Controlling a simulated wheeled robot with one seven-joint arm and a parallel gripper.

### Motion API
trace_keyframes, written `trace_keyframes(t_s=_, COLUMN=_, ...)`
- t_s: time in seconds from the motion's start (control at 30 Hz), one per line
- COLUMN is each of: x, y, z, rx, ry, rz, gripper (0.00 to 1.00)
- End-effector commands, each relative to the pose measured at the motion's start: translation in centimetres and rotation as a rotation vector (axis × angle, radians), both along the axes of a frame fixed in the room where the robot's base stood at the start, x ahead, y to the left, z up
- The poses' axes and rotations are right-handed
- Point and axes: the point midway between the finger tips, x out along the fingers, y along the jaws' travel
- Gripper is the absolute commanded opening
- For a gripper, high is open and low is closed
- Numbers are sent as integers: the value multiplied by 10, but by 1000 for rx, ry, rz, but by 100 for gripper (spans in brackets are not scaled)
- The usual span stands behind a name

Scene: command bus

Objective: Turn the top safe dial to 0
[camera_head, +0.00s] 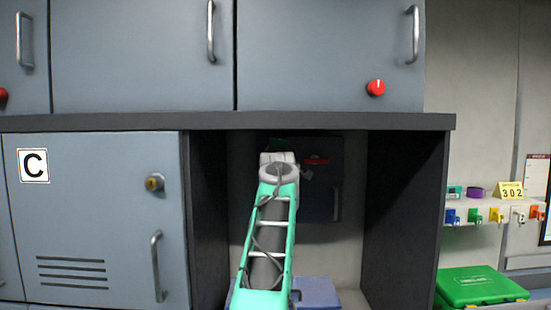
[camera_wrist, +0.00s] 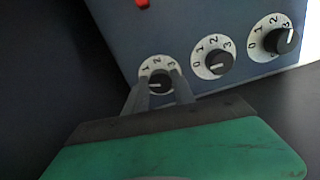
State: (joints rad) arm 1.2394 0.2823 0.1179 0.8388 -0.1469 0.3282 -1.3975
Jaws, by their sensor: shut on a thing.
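In the wrist view, three white round dials with black knobs run in a slanting row on the blue-grey safe. My gripper (camera_wrist: 159,83) is shut on the black knob of the leftmost dial (camera_wrist: 157,64), the one nearest a red part. Numbers 1, 2 and 3 show on it; its 0 is hidden, apparently by the left finger. A small light mark shows on the knob's left side. The middle dial (camera_wrist: 213,42) and right dial (camera_wrist: 266,24) stand free. In the head view, my arm hides the dials of the dark safe (camera_head: 316,205) and my fingertips.
The safe sits inside a niche between dark side walls (camera_head: 405,205), under a dark shelf edge (camera_head: 300,121). A blue case (camera_head: 317,292) lies at the niche's bottom. A locker door marked C (camera_head: 95,215) is left; a green case (camera_head: 480,286) is right.

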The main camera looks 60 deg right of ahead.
Motion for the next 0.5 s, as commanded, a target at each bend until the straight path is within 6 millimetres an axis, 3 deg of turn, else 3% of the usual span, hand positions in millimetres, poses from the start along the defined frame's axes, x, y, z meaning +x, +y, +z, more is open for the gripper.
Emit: trace_keyframes(t_s=0.5, x=0, y=0, z=0, rx=-118, ry=234, rz=1, gripper=0)
